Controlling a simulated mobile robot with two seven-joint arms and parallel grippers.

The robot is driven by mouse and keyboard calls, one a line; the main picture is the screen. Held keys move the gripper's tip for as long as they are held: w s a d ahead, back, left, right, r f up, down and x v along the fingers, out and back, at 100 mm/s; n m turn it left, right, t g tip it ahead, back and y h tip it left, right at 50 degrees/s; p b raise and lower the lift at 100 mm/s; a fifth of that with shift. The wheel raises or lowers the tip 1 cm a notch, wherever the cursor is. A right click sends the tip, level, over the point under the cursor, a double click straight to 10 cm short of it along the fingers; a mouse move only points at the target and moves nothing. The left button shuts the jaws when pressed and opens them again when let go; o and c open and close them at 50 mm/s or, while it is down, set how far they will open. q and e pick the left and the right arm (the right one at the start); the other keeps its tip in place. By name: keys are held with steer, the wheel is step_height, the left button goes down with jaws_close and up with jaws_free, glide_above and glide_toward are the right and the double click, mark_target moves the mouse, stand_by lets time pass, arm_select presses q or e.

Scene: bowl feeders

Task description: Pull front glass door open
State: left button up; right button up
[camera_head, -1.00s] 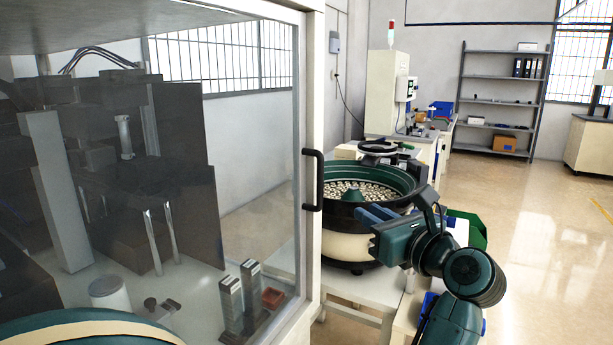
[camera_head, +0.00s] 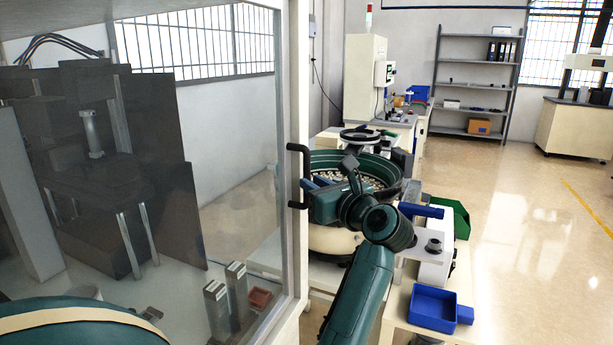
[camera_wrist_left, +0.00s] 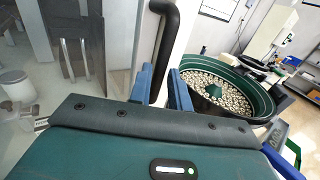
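The front glass door (camera_head: 235,130) fills the left of the head view, in a white frame (camera_head: 297,90). Its black bar handle (camera_head: 293,178) is on the frame's right side; the handle also shows in the wrist view (camera_wrist_left: 168,40). My left gripper (camera_head: 310,184) is at the handle's lower part. In the wrist view its two blue fingers (camera_wrist_left: 163,84) are apart, with the handle running down between them. I cannot tell whether either finger touches it. My right gripper is not in view.
Behind the glass are dark machine panels (camera_head: 90,180) and metal blocks (camera_head: 236,290). A green bowl feeder (camera_head: 385,165) stands right behind my left gripper. A blue bin (camera_head: 433,306) is on the table at right. Open floor (camera_head: 530,230) lies further right.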

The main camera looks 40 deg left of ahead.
mark_target(306, 200)
arm_select(q)
steer(key=shift+x, duration=1.8)
steer(key=shift+c, duration=0.6)
jaws_close()
